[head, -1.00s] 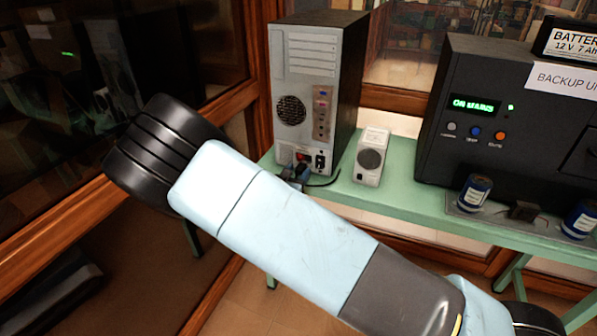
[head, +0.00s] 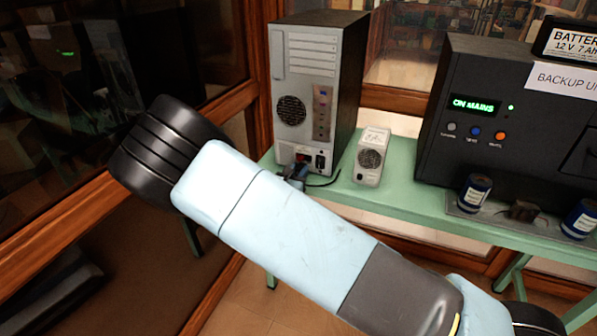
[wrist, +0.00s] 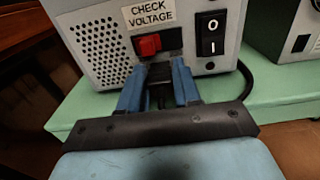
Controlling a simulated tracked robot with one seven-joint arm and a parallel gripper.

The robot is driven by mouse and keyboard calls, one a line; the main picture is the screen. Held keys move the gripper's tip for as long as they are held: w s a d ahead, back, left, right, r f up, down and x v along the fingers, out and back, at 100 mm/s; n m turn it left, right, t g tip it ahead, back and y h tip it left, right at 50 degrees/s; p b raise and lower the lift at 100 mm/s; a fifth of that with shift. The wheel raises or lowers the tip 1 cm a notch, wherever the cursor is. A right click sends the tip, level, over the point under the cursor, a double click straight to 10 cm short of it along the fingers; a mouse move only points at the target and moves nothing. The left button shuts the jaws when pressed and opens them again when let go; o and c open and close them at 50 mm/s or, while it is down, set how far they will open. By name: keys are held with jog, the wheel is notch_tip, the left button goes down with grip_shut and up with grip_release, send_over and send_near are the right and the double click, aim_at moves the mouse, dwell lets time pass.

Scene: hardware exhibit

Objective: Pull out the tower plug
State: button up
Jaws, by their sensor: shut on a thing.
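The grey computer tower (head: 310,90) stands on the green bench with its back panel facing me. In the wrist view its back panel (wrist: 102,45) shows a red switch (wrist: 148,45) under a "CHECK VOLTAGE" label and a black rocker switch (wrist: 210,35). My gripper (wrist: 158,85) is at the panel's lower edge, its blue fingers shut on the black plug (wrist: 160,74) just below the red switch. In the head view my gripper (head: 295,174) is small and partly behind my arm. I cannot tell how deep the plug sits in its socket.
A black cord (wrist: 246,80) curves beside the tower. A small white box (head: 370,158) stands close to its right on the green bench (head: 400,192). The black backup unit (head: 510,120) is farther right, with blue cans (head: 474,194) before it. A wood-framed glass wall stands left.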

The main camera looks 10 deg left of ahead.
aim_at(298, 171)
grip_shut()
jog(key=shift+v, duration=1.5)
jog(key=o, duration=1)
grip_release()
jog(key=v, duration=1.3)
jog(key=shift+s+f, duration=0.1)
jog(key=shift+s, duration=0.3)
